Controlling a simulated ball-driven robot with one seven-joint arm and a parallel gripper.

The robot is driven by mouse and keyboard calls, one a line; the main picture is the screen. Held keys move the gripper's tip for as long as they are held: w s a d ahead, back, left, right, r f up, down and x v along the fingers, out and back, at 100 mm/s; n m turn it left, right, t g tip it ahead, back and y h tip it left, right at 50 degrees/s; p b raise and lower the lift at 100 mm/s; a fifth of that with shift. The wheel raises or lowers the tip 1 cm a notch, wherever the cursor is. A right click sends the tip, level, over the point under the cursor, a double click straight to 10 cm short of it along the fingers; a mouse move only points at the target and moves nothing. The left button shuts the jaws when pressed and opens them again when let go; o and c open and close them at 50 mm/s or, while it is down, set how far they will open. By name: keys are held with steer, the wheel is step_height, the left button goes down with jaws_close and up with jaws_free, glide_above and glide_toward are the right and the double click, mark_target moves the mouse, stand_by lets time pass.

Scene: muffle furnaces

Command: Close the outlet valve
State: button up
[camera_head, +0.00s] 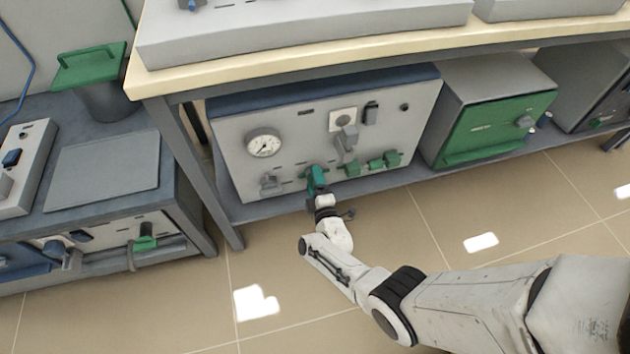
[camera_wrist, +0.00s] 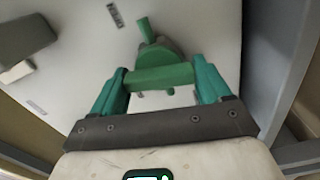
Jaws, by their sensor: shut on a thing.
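My gripper (camera_head: 316,180) reaches the lower front of a light grey panel unit on the low shelf. In the wrist view my gripper (camera_wrist: 162,84) has its two teal fingers shut on the ends of a green valve handle (camera_wrist: 158,77). The handle lies crosswise between the fingers, with its round body and a green stub behind it against the panel. In the head view my fingers largely hide this valve. Other green handles (camera_head: 375,163) sit to its right on the same panel.
The panel unit (camera_head: 226,138) also carries a round gauge (camera_head: 263,144) and a grey lever (camera_head: 347,138). A pale worktop (camera_head: 300,55) overhangs it. A green-doored furnace (camera_head: 495,125) stands to the right. The tiled floor (camera_head: 420,225) in front is clear.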

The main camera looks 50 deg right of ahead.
steer(key=shift+f+n, duration=0.1)
steer(key=shift+n, duration=0.8)
steer(key=o, duration=1)
steer(key=shift+c, duration=0.2)
steer(key=p+v, duration=0.5)
steer(key=v, duration=0.5)
steer(key=shift+s+a, duration=0.3)
